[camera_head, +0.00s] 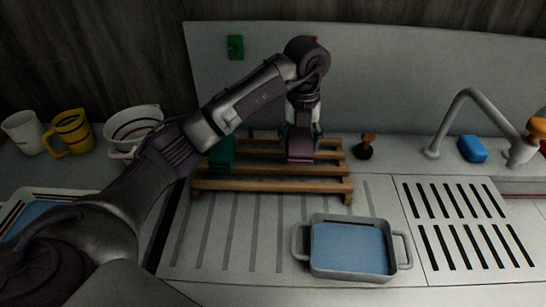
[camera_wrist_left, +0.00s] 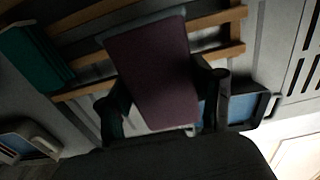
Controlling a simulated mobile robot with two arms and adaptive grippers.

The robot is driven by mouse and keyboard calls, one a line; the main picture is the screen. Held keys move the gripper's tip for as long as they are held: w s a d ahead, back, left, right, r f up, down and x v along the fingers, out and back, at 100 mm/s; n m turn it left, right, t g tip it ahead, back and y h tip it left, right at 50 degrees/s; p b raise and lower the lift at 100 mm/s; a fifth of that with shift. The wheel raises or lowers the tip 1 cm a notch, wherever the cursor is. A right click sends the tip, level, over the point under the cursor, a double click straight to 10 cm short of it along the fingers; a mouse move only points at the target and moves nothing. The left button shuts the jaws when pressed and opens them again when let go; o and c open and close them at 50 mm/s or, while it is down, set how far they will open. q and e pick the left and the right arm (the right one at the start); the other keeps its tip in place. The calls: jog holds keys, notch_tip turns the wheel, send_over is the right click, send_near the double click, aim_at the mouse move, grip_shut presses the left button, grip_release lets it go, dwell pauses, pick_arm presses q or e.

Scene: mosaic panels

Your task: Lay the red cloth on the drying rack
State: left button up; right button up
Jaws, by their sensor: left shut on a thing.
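The red cloth (camera_head: 301,151) looks dark maroon and folded into a flat block. My left gripper (camera_head: 302,130) is shut on it, pointing down over the right part of the wooden drying rack (camera_head: 270,186). In the left wrist view the cloth (camera_wrist_left: 155,70) lies between the two fingers of the gripper (camera_wrist_left: 165,108), with rack slats (camera_wrist_left: 85,88) behind it. I cannot tell whether the cloth touches the slats. A green cloth (camera_head: 222,153) lies on the left part of the rack. My right gripper is not in view.
A grey tray with blue contents (camera_head: 312,262) stands in front of the rack. A dark stopper with a brown knob (camera_head: 365,146) is just right of the rack. A white bowl (camera_head: 122,143) and mugs (camera_head: 73,133) stand left. A faucet (camera_head: 440,125) and blue sponge (camera_head: 472,149) are right.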

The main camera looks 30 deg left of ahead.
pick_arm(q)
jog(key=p, duration=0.2)
send_over(273, 167)
notch_tip(273, 167, down, 4)
jog(key=shift+r, duration=0.1)
notch_tip(273, 167, down, 4)
jog(key=shift+r+p, duration=0.1)
jog(key=shift+p, duration=0.4)
jog(key=shift+f, duration=0.2)
jog(key=shift+f, duration=0.1)
jog(key=o, duration=1)
